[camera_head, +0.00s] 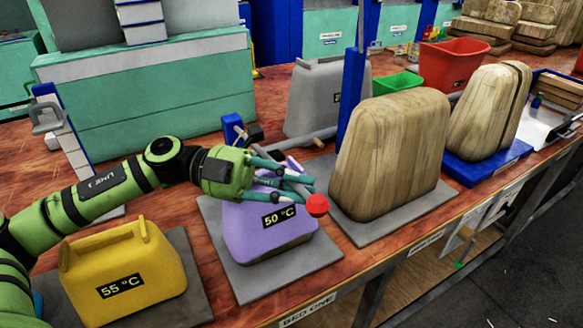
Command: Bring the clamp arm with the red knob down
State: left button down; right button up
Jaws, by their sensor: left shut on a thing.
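The red knob (317,205) is at the end of the grey clamp arm (262,152), just in front of my left gripper's fingertips. The clamp arm slopes down from a blue bracket (233,130) behind, over the purple block (262,235) marked 50 °C. My left gripper (298,187) is shut on the clamp arm close to the knob, above the block's right side. The fingers hide part of the arm and the block's top. I cannot tell whether the arm touches the block. My right gripper is not in view.
A yellow 55 °C block (125,275) stands at the left on a grey plate. A large tan wooden block (390,150) stands close on the right, and a grey block (320,95) stands behind. A blue post (353,80) rises between them. The table's front edge runs below.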

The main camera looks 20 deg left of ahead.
pick_arm(q)
jog(key=shift+f, duration=0.5)
jog(key=c, duration=1.1)
grip_release()
jog(key=shift+c, duration=0.2)
jog(key=shift+r, duration=0.1)
notch_tip(320, 180, up, 10)
jog(key=shift+f, duration=0.1)
